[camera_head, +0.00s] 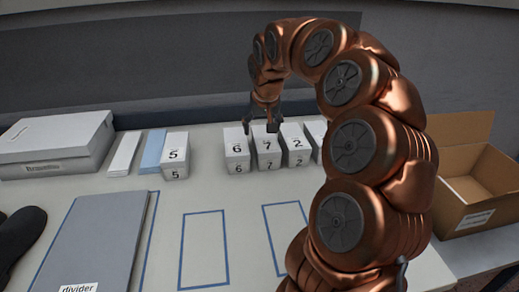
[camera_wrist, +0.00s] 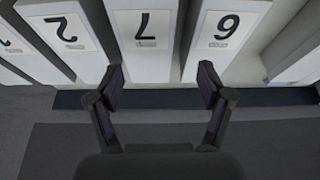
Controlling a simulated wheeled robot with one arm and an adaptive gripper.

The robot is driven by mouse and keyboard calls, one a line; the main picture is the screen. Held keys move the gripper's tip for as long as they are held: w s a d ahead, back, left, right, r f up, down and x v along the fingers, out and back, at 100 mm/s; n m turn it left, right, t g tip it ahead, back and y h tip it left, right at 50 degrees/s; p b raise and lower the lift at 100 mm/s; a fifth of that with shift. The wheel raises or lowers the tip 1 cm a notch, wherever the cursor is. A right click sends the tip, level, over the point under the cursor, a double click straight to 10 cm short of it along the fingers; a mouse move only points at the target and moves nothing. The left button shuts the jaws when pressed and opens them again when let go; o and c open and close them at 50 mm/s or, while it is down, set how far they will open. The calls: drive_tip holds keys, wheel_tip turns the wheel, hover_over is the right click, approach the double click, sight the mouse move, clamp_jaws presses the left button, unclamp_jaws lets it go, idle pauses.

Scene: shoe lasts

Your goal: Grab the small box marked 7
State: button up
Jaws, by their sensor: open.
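The small white box marked 7 (camera_head: 267,150) stands in a row at the back of the table, between the box marked 6 (camera_head: 236,152) and the box marked 2 (camera_head: 295,148). In the wrist view the box marked 7 (camera_wrist: 145,38) appears upside down, with the 6 (camera_wrist: 220,35) to its right and the 2 (camera_wrist: 65,38) to its left. My gripper (camera_head: 264,122) is at the top of the box marked 7. In the wrist view my gripper (camera_wrist: 161,72) is open, its fingertips at either side of that box's far end. I cannot tell whether they touch it.
A box marked 5 (camera_head: 174,158) stands left, beside blue (camera_head: 152,152) and white (camera_head: 125,155) boxes and a large box (camera_head: 55,140). A grey divider (camera_head: 90,240) lies in front. An open cardboard box (camera_head: 475,190) is at right. Blue-outlined areas (camera_head: 204,212) are empty.

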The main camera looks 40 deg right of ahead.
sight(266, 139)
drive_tip(key=shift+w+d+f, duration=0.2)
drive_tip(key=shift+w+d, duration=0.1)
drive_tip(key=shift+d, duration=0.2)
drive_tip(key=shift+w+d+f, duration=0.15)
drive_tip(key=shift+w+d, duration=0.15)
drive_tip(key=shift+d, duration=0.15)
drive_tip(key=shift+w+d+f+m, duration=0.1)
drive_tip(key=shift+d+f+m, duration=0.05)
drive_tip(key=shift+f+m, duration=0.15)
drive_tip(key=shift+x, duration=0.9)
drive_tip(key=f, duration=0.4)
drive_tip(key=shift+w+d+f+p, duration=0.15)
drive_tip(key=shift+d+f+p, duration=0.1)
drive_tip(key=shift+f+p, duration=0.05)
drive_tip(key=shift+w+f, duration=0.15)
drive_tip(key=shift+f, duration=0.1)
drive_tip(key=shift+c, duration=0.4)
drive_tip(key=c, duration=0.8)
